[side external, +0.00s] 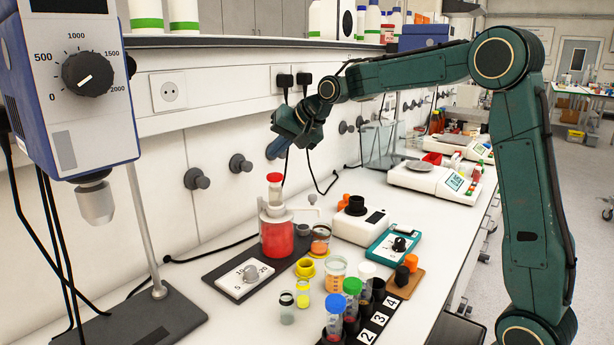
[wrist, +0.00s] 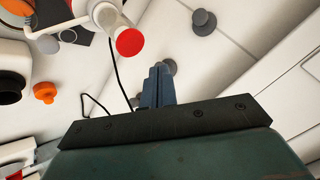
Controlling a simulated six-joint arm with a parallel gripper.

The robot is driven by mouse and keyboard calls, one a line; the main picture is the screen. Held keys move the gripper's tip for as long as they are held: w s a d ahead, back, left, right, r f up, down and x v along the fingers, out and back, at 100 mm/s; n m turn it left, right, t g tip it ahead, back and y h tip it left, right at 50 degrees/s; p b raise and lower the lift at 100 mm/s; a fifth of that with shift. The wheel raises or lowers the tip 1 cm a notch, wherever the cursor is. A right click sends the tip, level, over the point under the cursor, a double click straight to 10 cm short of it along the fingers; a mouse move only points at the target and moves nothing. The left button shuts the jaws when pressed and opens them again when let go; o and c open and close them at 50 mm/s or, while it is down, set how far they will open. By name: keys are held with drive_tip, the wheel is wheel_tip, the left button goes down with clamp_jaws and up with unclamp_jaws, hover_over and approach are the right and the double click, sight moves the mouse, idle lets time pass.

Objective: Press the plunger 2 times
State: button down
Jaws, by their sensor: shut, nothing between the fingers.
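The plunger (side external: 274,179) has a red cap and a pale stem, and stands upright on a jar of red juice (side external: 277,238). In the wrist view the red plunger top (wrist: 129,42) shows at upper middle, just ahead of the fingers. My gripper (side external: 273,152) is up near the wall, above the level of the red cap and apart from it. In the wrist view my gripper (wrist: 158,72) has its blue fingers together with nothing between them.
Capped tubes (side external: 338,315), small cups and a teal device (side external: 393,246) stand to the right and in front. A stirrer motor (side external: 75,85) on a stand is at far left. Wall knobs (side external: 240,164) stick out behind.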

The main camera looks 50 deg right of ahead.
sight(273, 175)
drive_tip(key=shift+f, duration=1.4)
drive_tip(key=shift+f, duration=1.45)
idle(2.8)
drive_tip(key=shift+r, duration=1.45)
drive_tip(key=shift+r, duration=2.55)
